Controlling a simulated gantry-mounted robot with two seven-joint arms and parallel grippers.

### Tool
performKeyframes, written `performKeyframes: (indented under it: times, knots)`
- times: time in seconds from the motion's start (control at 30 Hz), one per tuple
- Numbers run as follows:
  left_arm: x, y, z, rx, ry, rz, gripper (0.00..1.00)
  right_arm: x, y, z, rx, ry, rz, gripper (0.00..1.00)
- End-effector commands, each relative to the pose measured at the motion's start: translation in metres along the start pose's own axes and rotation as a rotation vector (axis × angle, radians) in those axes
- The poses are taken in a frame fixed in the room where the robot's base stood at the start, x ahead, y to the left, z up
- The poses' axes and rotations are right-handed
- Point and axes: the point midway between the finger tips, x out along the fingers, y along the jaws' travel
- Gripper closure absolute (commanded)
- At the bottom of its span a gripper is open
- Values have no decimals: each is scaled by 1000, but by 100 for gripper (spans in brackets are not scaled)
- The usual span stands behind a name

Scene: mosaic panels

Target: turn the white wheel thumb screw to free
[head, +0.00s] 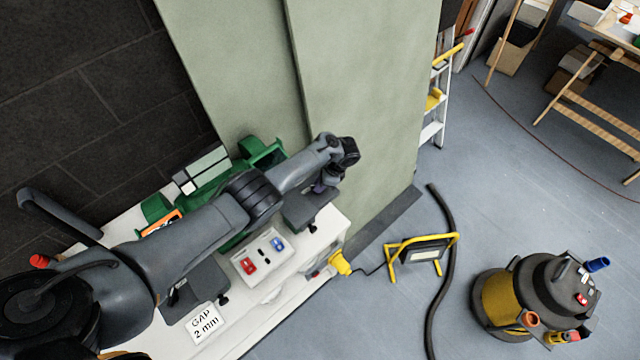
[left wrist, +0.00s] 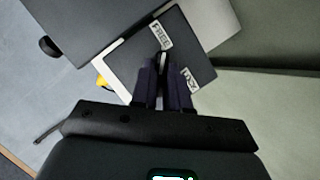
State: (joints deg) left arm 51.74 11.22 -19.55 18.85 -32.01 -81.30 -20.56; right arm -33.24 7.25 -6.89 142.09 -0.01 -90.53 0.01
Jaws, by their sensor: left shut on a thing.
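My left gripper (head: 322,187) is over the dark block (head: 303,212) at the right end of the white bench. In the left wrist view its fingers (left wrist: 161,64) are closed together over a dark plate (left wrist: 126,60). A pale sliver of the white wheel thumb screw (left wrist: 162,58) shows between the fingertips; the rest is hidden. A FREE label (left wrist: 160,35) lies just beyond the fingertips, and a LOCK label (left wrist: 188,80) lies to their right. The wheel is hidden by the gripper in the head view. My right gripper is not in view.
A white box with red and blue switches (head: 263,257) and a GAP 2 mm card (head: 205,324) are on the bench. Green machinery (head: 262,152) stands behind. A pale green panel (head: 375,90) rises close by the gripper. A yellow work lamp (head: 420,250) and a vacuum (head: 535,300) are on the floor.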

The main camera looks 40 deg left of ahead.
Motion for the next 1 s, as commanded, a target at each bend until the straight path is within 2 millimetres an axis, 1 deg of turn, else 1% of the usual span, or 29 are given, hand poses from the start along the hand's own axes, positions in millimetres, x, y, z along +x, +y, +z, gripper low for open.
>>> performKeyframes:
  times: [0.03, 0.2, 0.23, 0.3, 0.4, 0.77, 0.87, 1.0]
  knots:
    - [7, 2, 0, -4, 0, 3, 100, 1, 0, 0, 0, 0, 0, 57]
    - [7, 2, 0, -3, 0, 3, 100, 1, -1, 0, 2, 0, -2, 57]
    - [7, 2, 0, -3, 0, 3, 84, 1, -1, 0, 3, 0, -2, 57]
    - [7, 2, 0, -3, 0, 3, 73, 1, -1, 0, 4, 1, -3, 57]
    - [7, 2, 0, -3, 0, 3, 60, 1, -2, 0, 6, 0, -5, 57]
    - [0, 0, 0, 0, 1, 0, 60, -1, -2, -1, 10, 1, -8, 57]
    - [-8, 0, 0, 0, 3, -1, 60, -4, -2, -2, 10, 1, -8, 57]
    - [-28, 0, 1, 1, 3, -1, 60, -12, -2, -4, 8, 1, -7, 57]
